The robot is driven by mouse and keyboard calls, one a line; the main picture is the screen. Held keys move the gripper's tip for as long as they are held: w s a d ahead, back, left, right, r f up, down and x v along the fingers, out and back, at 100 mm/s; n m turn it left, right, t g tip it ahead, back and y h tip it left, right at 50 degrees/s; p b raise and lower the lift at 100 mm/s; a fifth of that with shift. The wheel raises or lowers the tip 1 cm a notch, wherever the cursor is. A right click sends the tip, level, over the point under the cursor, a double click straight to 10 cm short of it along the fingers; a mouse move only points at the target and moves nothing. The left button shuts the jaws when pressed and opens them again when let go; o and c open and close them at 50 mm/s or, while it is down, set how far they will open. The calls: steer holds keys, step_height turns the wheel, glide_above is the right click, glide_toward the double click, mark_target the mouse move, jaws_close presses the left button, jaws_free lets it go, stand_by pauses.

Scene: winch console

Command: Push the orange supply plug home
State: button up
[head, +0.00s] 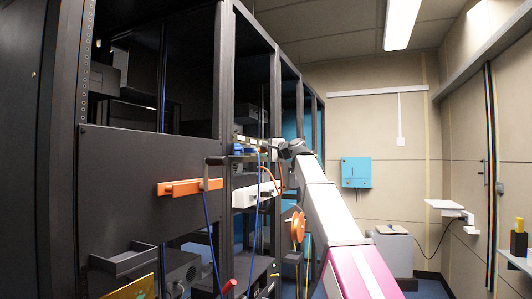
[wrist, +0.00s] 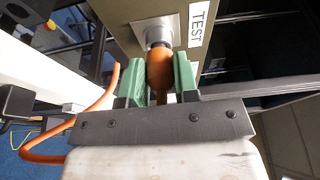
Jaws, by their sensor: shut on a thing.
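My gripper (wrist: 160,80) has green finger pads, shut on the orange supply plug (wrist: 159,66) from both sides in the wrist view. The plug's front end points at a grey metal socket (wrist: 153,27) on a beige box. A short grey collar shows between the orange body and the socket; how deep the plug sits cannot be told. A white label reading TEST (wrist: 198,27) is right of the socket. The orange cable (wrist: 101,100) loops away to the left. In the head view my gripper (head: 280,150) is small at the rack front, and the plug cannot be made out.
Black racks (head: 150,150) line the left, with an orange handle bar (head: 190,187) and hanging blue cables (head: 208,225). An orange reel (head: 298,226) hangs near my arm. A turquoise wall box (head: 356,172) and a grey cabinet (head: 394,250) stand at the back. Free floor is mostly hidden.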

steer(key=shift+w+a, duration=0.1)
steer(key=shift+a, duration=0.2)
steer(key=o, duration=1)
steer(key=v, duration=1.1)
steer(key=shift+a, duration=0.1)
